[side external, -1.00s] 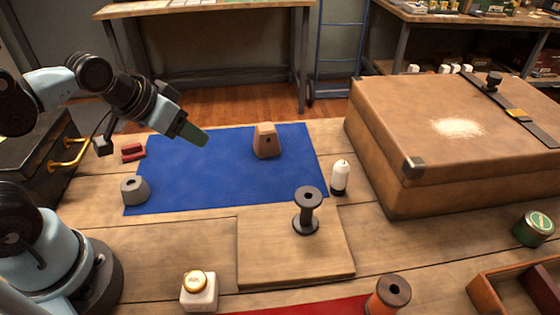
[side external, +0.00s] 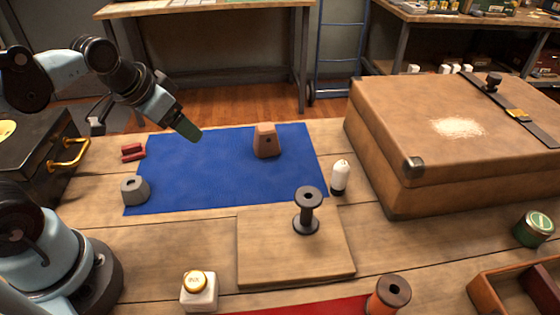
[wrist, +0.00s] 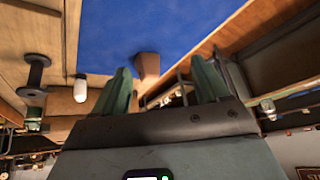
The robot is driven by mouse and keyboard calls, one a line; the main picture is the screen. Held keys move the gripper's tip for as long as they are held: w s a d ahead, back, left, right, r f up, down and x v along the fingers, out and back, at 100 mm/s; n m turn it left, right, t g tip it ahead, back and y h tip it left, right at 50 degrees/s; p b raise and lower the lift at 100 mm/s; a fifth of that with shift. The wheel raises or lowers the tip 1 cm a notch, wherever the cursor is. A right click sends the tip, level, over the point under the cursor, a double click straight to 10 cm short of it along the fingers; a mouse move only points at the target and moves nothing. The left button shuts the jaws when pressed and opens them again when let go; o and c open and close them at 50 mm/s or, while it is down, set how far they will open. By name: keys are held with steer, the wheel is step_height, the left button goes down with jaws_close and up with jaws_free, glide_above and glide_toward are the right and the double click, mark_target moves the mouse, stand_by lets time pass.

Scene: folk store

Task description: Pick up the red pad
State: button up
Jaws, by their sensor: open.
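A flat red pad or cloth (side external: 310,307) shows at the bottom edge of the side view, partly cut off by the frame. A small red object (side external: 133,152) lies at the left, by the blue mat's edge; I cannot tell which of the two is the pad. My gripper (side external: 190,132) is in the air over the back left of the blue mat, to the right of the small red object and far from the red cloth. In the wrist view my gripper (wrist: 164,88) has its green fingers apart with nothing between them. No red pad is clear in that view.
A black spool (side external: 307,210) stands on a wooden board (side external: 270,260), near a white bottle (side external: 340,177). A large brown case (side external: 400,130) fills the right.

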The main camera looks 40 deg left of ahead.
steer(key=a+m+g, duration=0.3)
steer(key=a+g, duration=0.1)
steer(key=a, duration=0.8)
steer(key=m+g, duration=0.2)
glide_above(130, 146)
steer(key=shift+h, duration=0.3)
steer(key=f, duration=0.8)
steer(key=shift+w+d+f, duration=0.15)
steer(key=shift+w+f, duration=0.1)
steer(key=shift+f, duration=0.1)
steer(key=shift+s+f, duration=0.2)
steer(key=shift+f, duration=2.4)
steer(key=c, duration=1.1)
